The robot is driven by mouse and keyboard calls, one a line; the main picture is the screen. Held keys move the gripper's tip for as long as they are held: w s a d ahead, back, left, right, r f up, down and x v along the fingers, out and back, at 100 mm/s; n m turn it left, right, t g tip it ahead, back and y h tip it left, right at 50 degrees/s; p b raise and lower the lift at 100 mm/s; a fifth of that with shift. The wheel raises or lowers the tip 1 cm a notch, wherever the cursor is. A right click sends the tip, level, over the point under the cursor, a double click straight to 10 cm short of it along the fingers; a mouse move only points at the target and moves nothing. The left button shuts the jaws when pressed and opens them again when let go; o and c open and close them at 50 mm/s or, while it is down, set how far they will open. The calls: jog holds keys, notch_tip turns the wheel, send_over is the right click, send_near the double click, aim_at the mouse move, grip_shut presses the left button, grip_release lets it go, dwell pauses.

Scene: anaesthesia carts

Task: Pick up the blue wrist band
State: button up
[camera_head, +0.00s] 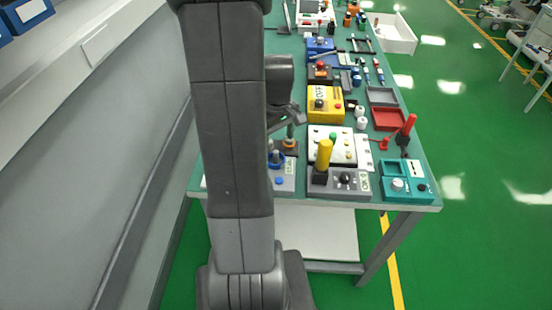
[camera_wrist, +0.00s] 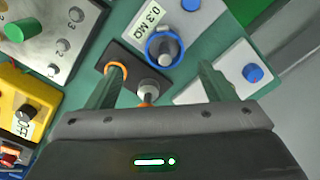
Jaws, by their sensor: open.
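The blue wrist band (camera_wrist: 149,46) looks like a blue ring around a grey knob in the wrist view, beside a label reading "0.3 MΩ". In the head view my gripper (camera_head: 287,117) is above the table's left side, partly hidden by my arm.
A dark block with a metal post (camera_wrist: 148,91) and orange rings stands between and near the fingers. A white box with a blue knob (camera_wrist: 253,73) is at right. A grey panel with a green knob (camera_wrist: 20,30) and a yellow box (camera_wrist: 27,108) are at left.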

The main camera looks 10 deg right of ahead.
aim_at(276, 152)
jog(key=shift+s+a+f+p, duration=0.15)
jog(key=shift+f+p, duration=0.15)
jog(key=shift+f, duration=1.35)
jog(key=shift+a+f+p, duration=0.1)
jog(key=shift+f+p, duration=0.15)
jog(key=shift+f, duration=1.4)
jog(key=c, duration=1.1)
jog(key=shift+r, duration=0.1)
